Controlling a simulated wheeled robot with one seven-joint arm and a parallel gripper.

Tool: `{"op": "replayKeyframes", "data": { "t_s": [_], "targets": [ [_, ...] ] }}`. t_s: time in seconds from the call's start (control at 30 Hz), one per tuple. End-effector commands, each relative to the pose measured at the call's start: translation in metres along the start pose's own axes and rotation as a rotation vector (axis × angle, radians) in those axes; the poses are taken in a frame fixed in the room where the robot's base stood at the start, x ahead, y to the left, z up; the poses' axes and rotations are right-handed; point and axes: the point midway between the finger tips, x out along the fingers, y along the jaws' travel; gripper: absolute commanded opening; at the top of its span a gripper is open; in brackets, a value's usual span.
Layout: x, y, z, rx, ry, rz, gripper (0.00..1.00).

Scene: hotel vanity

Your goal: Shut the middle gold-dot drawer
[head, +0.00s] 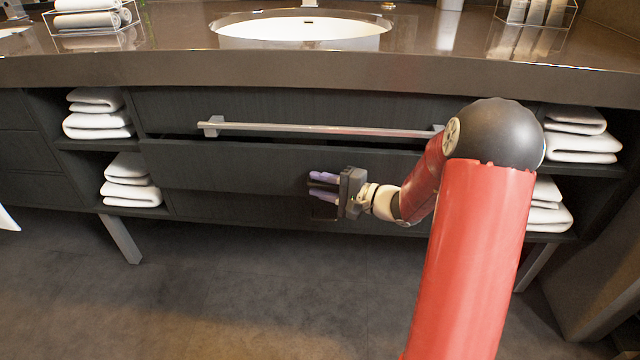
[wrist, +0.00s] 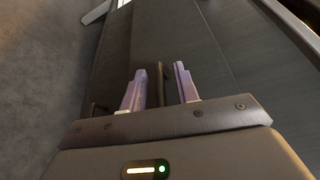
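The middle drawer (head: 225,167) is a dark wood front below the basin. A dark gap shows along its top edge, so it stands a little out from the cabinet. I cannot make out a gold dot on it. My gripper (head: 323,186) is in front of the right half of this drawer, near its lower edge; I cannot tell whether it touches. In the wrist view my gripper (wrist: 159,72) has its two purple fingers apart. A brownish bar, perhaps a handle, shows between them, with dark drawer fronts (wrist: 215,50) beyond.
A silver bar (head: 320,129) runs across the upper front (head: 300,105). Another dark front (head: 225,207) is below the middle drawer. Folded white towels (head: 98,125) fill open shelves on both sides. The counter (head: 150,68) overhangs. The floor (head: 250,300) in front is clear.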

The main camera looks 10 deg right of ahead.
Motion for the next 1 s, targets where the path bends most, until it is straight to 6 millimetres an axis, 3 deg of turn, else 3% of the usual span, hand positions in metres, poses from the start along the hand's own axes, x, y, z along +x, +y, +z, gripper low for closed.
{"op": "replayKeyframes", "data": {
  "t_s": [0.27,0.53,0.8,1.0],
  "targets": [
    [0.003,0.0,0.0,-0.001,0.0,0.001,0.31],
    [0.003,0.001,0.0,-0.001,0.0,0.002,0.0],
    [0.003,0.002,-0.001,0.001,0.0,0.004,0.0],
    [0.014,-0.001,-0.028,-0.002,0.001,0.003,0.0]
  ]
}}
